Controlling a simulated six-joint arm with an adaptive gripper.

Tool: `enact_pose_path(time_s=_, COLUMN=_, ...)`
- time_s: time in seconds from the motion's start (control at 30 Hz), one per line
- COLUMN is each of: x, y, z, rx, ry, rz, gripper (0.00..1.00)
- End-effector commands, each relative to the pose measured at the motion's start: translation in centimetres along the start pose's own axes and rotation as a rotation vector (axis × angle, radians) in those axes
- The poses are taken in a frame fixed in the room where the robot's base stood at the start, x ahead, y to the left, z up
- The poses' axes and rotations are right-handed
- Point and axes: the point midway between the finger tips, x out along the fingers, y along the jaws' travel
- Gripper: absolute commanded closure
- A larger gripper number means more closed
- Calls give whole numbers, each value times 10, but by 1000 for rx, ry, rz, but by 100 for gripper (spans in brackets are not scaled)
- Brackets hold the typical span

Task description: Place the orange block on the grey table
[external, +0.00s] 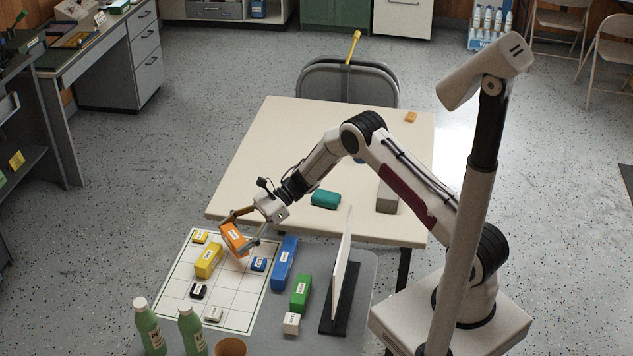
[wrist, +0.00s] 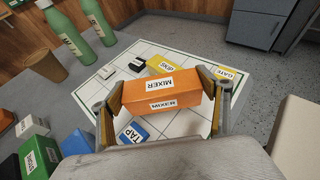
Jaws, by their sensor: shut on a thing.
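The orange block (external: 233,239), labelled MIXER, is between the two fingers of my gripper (external: 238,234). In the wrist view the orange block (wrist: 160,93) lies crosswise, with a finger pressed against each end. My gripper is shut on it and holds it tilted in the external view, over the gridded white mat (external: 237,286). The block looks raised above the mat; the exact gap is hard to tell. The mat lies on the grey table (external: 316,260), in front of the beige table.
On the mat are a yellow block (external: 208,261), a small yellow block (external: 200,237), a small blue block (external: 259,264), and black and white pieces. Beside it stand a long blue block (external: 284,262), a green block (external: 301,293), an upright panel (external: 342,268) and green bottles (external: 149,325).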

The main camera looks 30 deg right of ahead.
Motion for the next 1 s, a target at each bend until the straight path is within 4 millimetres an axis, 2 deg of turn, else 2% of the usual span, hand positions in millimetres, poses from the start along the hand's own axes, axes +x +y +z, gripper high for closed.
enact_pose_path(time_s=0.53, x=4, y=0, z=-9, rx=-1, ry=-1, rz=0, gripper=48)
enact_pose_path(time_s=0.8, x=13, y=0, z=-32, rx=1, ry=0, rz=0, gripper=48)
enact_pose_path(time_s=1.0, x=17, y=0, z=-41, rx=-1, ry=-1, rz=-1, gripper=48)
